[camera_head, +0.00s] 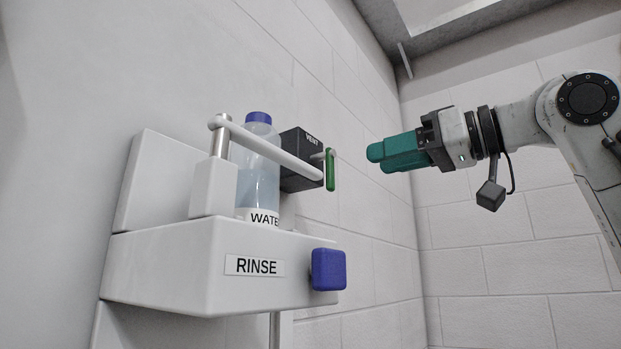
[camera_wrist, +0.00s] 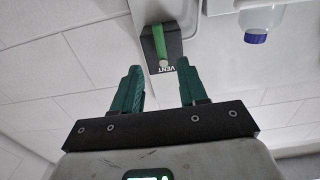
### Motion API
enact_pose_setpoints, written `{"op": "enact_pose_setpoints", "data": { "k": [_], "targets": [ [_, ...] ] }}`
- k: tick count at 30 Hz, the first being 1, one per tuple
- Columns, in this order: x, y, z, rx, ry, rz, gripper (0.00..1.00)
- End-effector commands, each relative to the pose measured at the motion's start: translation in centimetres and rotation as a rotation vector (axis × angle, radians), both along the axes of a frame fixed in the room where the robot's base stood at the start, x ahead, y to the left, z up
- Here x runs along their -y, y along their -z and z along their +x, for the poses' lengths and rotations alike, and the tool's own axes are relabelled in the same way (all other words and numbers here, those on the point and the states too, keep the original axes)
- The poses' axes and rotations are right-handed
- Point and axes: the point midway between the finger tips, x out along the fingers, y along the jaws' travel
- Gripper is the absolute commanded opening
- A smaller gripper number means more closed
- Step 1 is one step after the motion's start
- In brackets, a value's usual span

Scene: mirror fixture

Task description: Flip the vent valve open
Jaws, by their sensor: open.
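The vent valve is a dark box labelled VENT (camera_head: 301,163) on the white wall, with a green lever (camera_head: 331,169) at its front. The lever stands vertical in the head view, its pivot near the top. In the wrist view the green lever (camera_wrist: 158,40) lies across the dark box (camera_wrist: 173,46), and the label appears upside down. My gripper (camera_head: 374,157) has green fingers and faces the lever from the right, with a gap between them. In the wrist view my gripper (camera_wrist: 159,70) is open and empty, with the valve beyond and between its fingertips.
A white rinse fixture (camera_head: 190,262) labelled RINSE has a blue square button (camera_head: 328,269). A water bottle (camera_head: 257,185) with a blue cap stands on it behind a white bar (camera_head: 270,150), whose right end is close to the lever.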

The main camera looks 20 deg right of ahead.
Motion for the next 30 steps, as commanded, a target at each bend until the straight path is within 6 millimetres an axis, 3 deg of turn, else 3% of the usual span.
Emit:
{"op": "enact_pose_setpoints", "data": {
  "k": [5, 18, 30],
  "targets": [
    [-1.1, -0.1, 1.3, -0.002, -0.003, 0.000, 0.43],
    [-5.4, -0.1, 7.3, -0.001, -0.001, -0.001, 0.43],
    [-6.3, 0.0, 8.7, 0.001, -0.001, -0.001, 0.43]
  ]
}}
